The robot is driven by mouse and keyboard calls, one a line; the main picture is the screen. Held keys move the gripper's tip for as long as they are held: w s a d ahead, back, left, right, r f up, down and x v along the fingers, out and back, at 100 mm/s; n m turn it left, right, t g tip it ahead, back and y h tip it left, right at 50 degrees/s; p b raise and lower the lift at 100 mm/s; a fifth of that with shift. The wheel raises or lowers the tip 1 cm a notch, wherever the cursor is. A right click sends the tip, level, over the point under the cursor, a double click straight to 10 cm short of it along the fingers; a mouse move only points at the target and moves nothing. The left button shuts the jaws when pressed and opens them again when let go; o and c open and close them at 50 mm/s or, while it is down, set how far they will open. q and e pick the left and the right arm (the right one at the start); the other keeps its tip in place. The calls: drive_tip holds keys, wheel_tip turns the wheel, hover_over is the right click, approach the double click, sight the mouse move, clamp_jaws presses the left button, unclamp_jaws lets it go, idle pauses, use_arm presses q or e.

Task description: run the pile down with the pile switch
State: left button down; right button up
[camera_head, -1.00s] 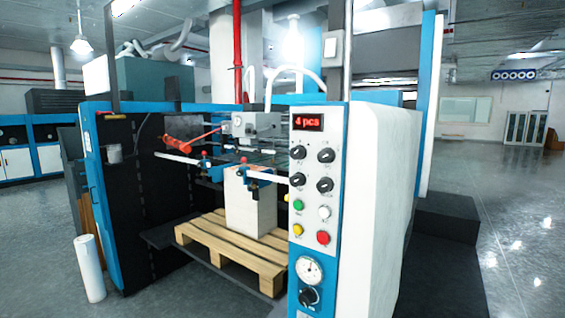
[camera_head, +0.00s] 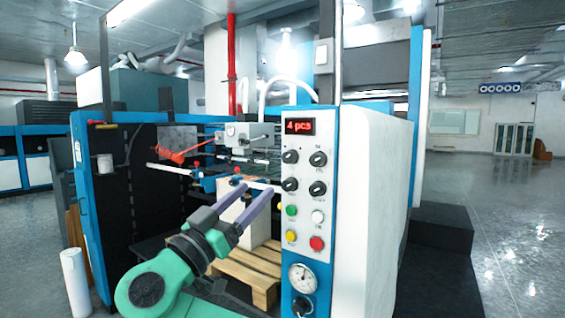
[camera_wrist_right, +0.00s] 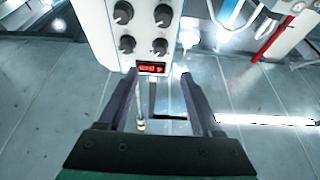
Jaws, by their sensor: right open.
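The blue control panel (camera_head: 304,150) on the machine's front has a red display (camera_head: 300,127) reading "4 pcs". Below it are black rotary knobs (camera_head: 290,185), then green, white, yellow and red buttons. I cannot read the labels to tell which control is the pile switch. The white pile (camera_head: 232,212) stands on a wooden pallet (camera_head: 243,268), partly hidden by my arm. My right gripper (camera_head: 255,189) is open and empty, left of the panel in the head view. In the right wrist view, the fingers (camera_wrist_right: 159,74) are apart, with the upside-down display (camera_wrist_right: 150,67) beyond them. My left gripper is out of view.
A pressure gauge (camera_head: 302,277) and a black knob (camera_head: 303,306) sit low on the panel. A white roll (camera_head: 75,283) stands on the floor at left.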

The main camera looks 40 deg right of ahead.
sight(286, 161)
drive_tip(key=p+x, duration=0.4)
drive_tip(key=x, duration=0.8)
drive_tip(key=shift+s+p, duration=0.1)
drive_tip(key=shift+p, duration=0.3)
drive_tip(key=shift+d, duration=0.15)
drive_tip(key=shift+f, duration=0.1)
clamp_jaws()
